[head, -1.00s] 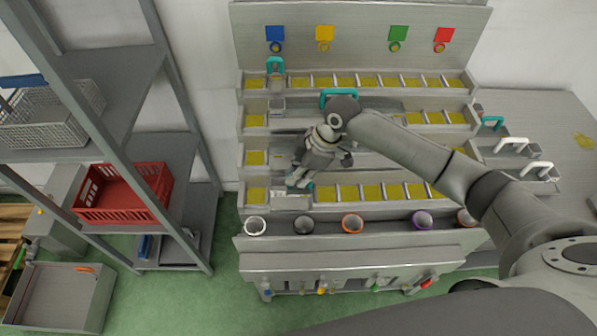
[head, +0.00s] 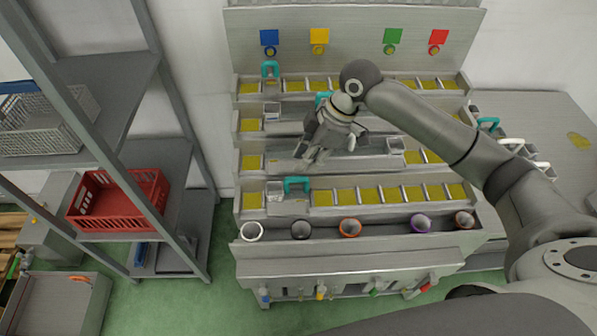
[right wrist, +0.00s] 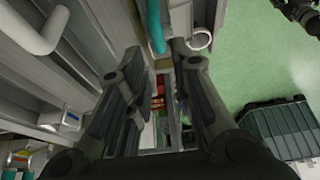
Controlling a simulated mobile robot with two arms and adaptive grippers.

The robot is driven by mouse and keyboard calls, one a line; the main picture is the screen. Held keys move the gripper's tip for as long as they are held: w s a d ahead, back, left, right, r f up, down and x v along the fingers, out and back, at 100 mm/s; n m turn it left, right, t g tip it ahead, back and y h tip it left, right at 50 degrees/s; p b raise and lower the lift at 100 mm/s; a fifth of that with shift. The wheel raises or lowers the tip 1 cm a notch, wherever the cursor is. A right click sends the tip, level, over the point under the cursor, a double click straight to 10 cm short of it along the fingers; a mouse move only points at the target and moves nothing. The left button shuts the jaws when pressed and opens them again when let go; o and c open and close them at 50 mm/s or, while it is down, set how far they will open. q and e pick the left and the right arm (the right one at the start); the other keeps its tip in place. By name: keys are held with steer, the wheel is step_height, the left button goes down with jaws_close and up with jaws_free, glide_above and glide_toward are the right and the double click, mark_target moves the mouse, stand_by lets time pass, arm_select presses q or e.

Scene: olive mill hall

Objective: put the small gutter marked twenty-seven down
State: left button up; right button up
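A small gutter with a teal handle (head: 297,184) sits in the front row of the steel rack, near its left end. Its number cannot be read. My right gripper (head: 312,158) is above and behind it, over the rack's third row, apart from the handle. In the right wrist view, the fingers (right wrist: 160,95) are spread with nothing held between them. A teal handle (right wrist: 155,25) shows beyond them. A dark jointed part at the top right of that view may be my left gripper; the left one does not show in the head view.
Cups with coloured rims (head: 349,228) stand along the rack's front ledge. Other teal handles show on the back row (head: 270,69) and second row. White-handled pieces (head: 512,144) lie on the right table. A shelf with a red crate (head: 118,196) stands at left.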

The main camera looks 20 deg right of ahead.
steer(key=shift+v, duration=2.15)
